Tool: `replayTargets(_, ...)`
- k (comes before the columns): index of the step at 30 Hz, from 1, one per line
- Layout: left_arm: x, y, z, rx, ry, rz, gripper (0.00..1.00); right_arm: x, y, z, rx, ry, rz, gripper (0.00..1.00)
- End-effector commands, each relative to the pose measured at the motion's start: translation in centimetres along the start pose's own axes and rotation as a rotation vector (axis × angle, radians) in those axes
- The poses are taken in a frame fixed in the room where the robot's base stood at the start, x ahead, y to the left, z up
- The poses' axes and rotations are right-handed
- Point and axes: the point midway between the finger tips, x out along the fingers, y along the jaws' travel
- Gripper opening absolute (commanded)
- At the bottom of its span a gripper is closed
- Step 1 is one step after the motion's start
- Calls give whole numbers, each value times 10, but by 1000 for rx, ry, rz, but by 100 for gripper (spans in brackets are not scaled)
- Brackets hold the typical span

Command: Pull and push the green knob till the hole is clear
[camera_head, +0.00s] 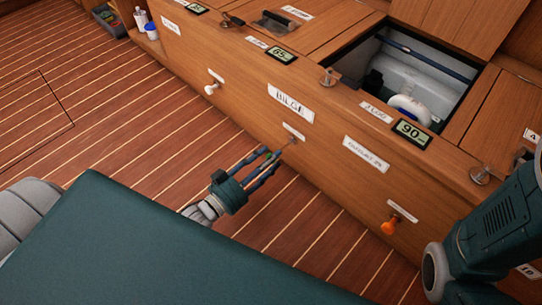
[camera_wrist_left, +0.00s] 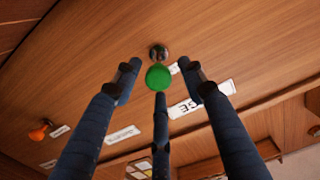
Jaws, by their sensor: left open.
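The green knob (camera_wrist_left: 158,77) shows in the left wrist view, in front of a round dark metal fitting (camera_wrist_left: 158,52) on the wooden panel. In the head view the knob is mostly hidden by my fingers; only a bit of green shows there. My left gripper (camera_head: 277,156) is open, its fingers pointing at the panel under the BILGE label. In the left wrist view its fingers (camera_wrist_left: 163,80) spread around the knob; I cannot tell whether any touches it. My right arm is at the right edge of the head view, its gripper out of sight. I cannot make out the hole.
A white knob (camera_head: 211,88) and an orange knob (camera_head: 389,226) sit on the same panel, left and right. An open hatch (camera_head: 352,72) above holds a white object (camera_head: 408,108) beside a display reading 90 (camera_head: 411,132).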

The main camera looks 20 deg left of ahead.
Motion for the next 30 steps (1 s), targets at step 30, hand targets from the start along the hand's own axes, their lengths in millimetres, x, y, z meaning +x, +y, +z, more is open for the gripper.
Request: replayTargets(30,-109,-1,-1,12,4,0,26,0,-1,-1,-1,2,-4,40)
